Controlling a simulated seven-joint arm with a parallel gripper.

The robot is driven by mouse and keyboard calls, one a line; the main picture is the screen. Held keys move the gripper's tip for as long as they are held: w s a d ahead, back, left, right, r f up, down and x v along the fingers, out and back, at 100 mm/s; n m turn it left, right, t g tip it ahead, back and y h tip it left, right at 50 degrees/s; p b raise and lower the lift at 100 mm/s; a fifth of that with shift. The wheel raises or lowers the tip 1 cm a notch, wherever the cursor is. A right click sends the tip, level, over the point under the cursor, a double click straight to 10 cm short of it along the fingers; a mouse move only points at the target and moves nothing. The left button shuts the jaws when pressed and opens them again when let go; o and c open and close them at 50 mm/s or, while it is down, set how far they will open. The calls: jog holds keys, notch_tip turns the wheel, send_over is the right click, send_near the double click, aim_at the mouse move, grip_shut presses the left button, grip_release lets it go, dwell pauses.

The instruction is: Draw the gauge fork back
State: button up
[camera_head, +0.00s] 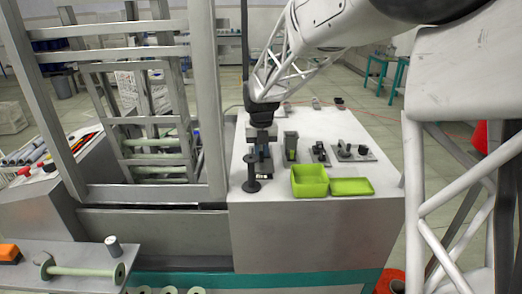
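My gripper (262,130) points down over the left part of the grey bench top, at the upper end of a dark narrow fixture (263,165). A dark flanged spool-like piece (251,176) stands upright at the near end of this fixture. I cannot clearly make out the gauge fork; it may be part of this fixture, partly hidden under my gripper. The fingers are too small and dark to tell whether they are open or shut, or whether they touch anything.
Right of the fixture stand a grey block with a yellow mark (290,147), a small dark device (320,152) and a plate with knobs (354,151). A green open box (309,181) and green tray (351,187) sit in front. A metal frame (208,100) rises on the left.

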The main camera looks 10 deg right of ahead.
jog(key=shift+s, duration=0.75)
dwell(0.4)
jog(key=shift+s+a, duration=0.1)
jog(key=shift+s, duration=1.1)
dwell(0.6)
jog(key=shift+s+a, duration=0.1)
jog(key=shift+s, duration=0.35)
dwell(0.4)
jog(key=o, duration=0.6)
jog(key=shift+c, duration=0.2)
notch_tip(320, 180, up, 7)
dwell(0.7)
